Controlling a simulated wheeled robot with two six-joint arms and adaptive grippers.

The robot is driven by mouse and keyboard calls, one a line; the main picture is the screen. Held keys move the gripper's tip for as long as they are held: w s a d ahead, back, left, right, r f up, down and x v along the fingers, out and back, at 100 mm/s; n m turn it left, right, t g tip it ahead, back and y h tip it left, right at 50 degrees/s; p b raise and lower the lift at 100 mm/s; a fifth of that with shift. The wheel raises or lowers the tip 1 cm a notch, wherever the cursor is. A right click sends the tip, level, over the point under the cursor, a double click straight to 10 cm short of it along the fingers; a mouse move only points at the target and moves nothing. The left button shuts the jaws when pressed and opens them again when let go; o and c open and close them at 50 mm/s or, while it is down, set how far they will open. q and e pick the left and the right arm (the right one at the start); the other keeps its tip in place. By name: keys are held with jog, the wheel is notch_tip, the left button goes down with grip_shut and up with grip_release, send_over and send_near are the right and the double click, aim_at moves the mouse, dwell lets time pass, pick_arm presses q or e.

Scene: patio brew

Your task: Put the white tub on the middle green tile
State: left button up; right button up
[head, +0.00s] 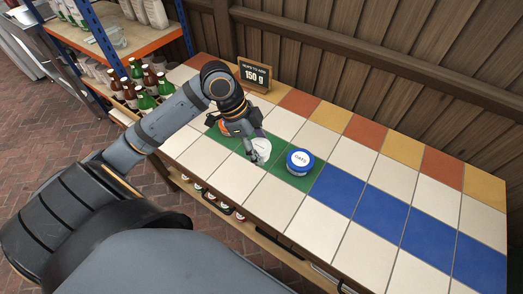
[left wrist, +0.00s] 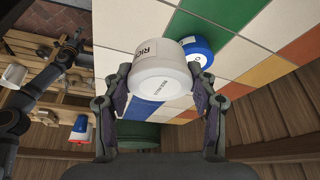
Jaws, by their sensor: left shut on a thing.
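A white tub (head: 261,150) sits between the fingers of my left gripper (head: 250,140), over the row of green tiles. In the left wrist view the tub (left wrist: 161,82) fills the space between both fingers (left wrist: 160,98), and its label begins with "RIC". My left gripper is shut on it. The middle green tile (head: 244,168) shows beside and below the tub. I cannot tell whether the tub touches it. A blue tub (head: 300,161) labelled "OATS" stands on the right green tile (head: 290,181). My right gripper is small and unclear in the left wrist view (left wrist: 76,38).
An orange-topped thing (head: 225,128) is partly hidden behind my left gripper on the left green tile. A sign (head: 254,75) reading "150 g" stands at the back. Several bottles (head: 140,85) stand at the left. Blue and white tiles at the right (head: 390,227) are clear.

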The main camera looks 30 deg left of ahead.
pick_arm(q)
jog(key=shift+s+d+f+b, duration=0.15)
jog(key=shift+s+f+b, duration=0.1)
jog(key=shift+f+b, duration=0.15)
jog(key=shift+w, duration=0.25)
jog(key=w+a+f, duration=0.2)
jog(key=w+f, duration=0.1)
jog(key=w+a+f, duration=0.2)
jog(key=w+f, duration=0.1)
jog(key=w, duration=0.1)
jog(key=w+a+f, duration=0.2)
jog(key=w+f, duration=0.1)
jog(key=w, duration=0.1)
jog(key=shift+w+a+f, duration=0.1)
jog(key=shift+a, duration=0.25)
jog(key=shift+w+a+f, duration=0.1)
jog(key=shift+w+f, duration=0.1)
jog(key=shift+f, duration=1.65)
pick_arm(e)
jog(key=shift+f, duration=0.95)
